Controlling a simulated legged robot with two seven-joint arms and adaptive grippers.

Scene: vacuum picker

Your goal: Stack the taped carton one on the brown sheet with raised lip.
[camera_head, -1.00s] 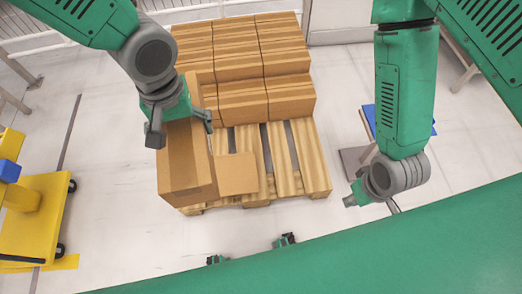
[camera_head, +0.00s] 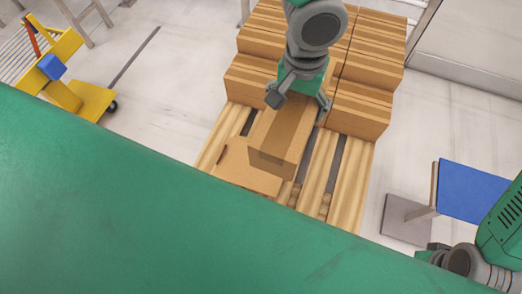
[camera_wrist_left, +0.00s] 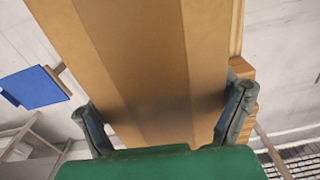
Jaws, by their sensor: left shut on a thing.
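The taped carton (camera_head: 291,126) is a brown box with a darker tape band along its top. My left gripper (camera_head: 298,102) is shut on it, with one finger on each side. In the left wrist view the carton (camera_wrist_left: 145,60) fills the space between the fingers. The brown sheet with raised lip (camera_head: 240,172) lies flat on the pallet. The carton is at the sheet's right side and covers part of it; I cannot tell whether they touch. My right gripper (camera_head: 432,254) is at the lower right, away from the carton, its fingers unclear.
A wooden pallet (camera_head: 350,190) holds stacked brown cartons (camera_head: 362,105) behind the held one. Bare slats show to the right. A blue panel (camera_head: 472,190) by a grey stand is at right. A yellow cart (camera_head: 85,100) stands at far left. My green body hides the foreground.

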